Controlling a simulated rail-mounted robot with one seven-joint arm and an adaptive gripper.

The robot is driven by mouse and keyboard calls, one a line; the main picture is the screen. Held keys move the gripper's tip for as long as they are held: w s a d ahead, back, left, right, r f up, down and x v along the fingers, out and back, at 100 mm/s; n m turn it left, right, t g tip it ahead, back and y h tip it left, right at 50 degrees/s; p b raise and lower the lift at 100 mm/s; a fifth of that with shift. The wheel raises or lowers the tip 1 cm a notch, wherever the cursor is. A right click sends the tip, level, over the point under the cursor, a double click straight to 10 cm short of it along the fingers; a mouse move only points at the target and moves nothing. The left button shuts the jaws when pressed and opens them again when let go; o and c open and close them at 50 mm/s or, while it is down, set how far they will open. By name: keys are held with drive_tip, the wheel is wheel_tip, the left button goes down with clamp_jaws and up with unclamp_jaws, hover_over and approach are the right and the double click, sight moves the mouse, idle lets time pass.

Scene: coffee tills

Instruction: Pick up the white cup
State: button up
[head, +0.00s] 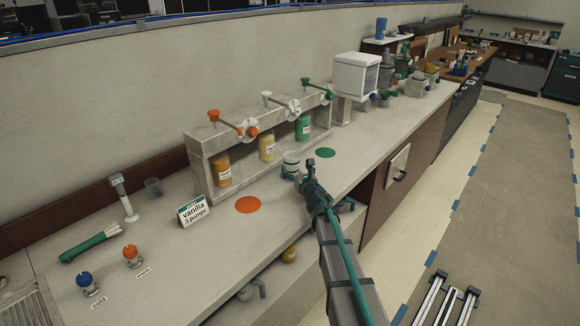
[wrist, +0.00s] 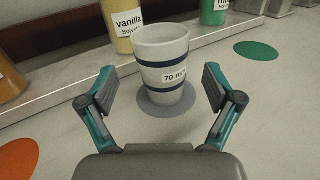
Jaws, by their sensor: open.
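The white cup (wrist: 163,52) has dark blue bands and a "70 m..." label, partly readable. It stands upright on a grey disc (wrist: 168,104) on the counter. My gripper (wrist: 160,88) is open, with one finger on each side of the cup's lower part in the wrist view. The fingers look apart from the cup, and nothing is held. In the head view the cup (head: 291,160) stands just beside my gripper (head: 298,173), which partly overlaps its lower right side.
Behind the cup is a dispenser rack with orange (head: 222,170), yellow (head: 266,147) and green (head: 303,127) bottles. An orange disc (head: 248,205) and a green disc (head: 325,153) lie flat on the counter. A vanilla sign (head: 194,210) stands to the left. The counter's front edge runs beneath my arm.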

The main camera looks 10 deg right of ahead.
sight(289, 156)
drive_tip(key=shift+w+a+f+p, duration=0.15)
drive_tip(key=shift+w+p, duration=0.2)
drive_tip(key=shift+w, duration=0.65)
drive_tip(key=shift+w+a+r+p, duration=0.15)
drive_tip(key=shift+w+p, duration=0.2)
drive_tip(key=shift+w, duration=0.7)
drive_tip(key=shift+w+a+f+p, duration=0.15)
drive_tip(key=shift+w+p, duration=0.2)
drive_tip(key=shift+w, duration=0.65)
drive_tip(key=c, duration=1.4)
drive_tip(key=shift+o, duration=0.2)
drive_tip(key=shift+r, duration=0.2)
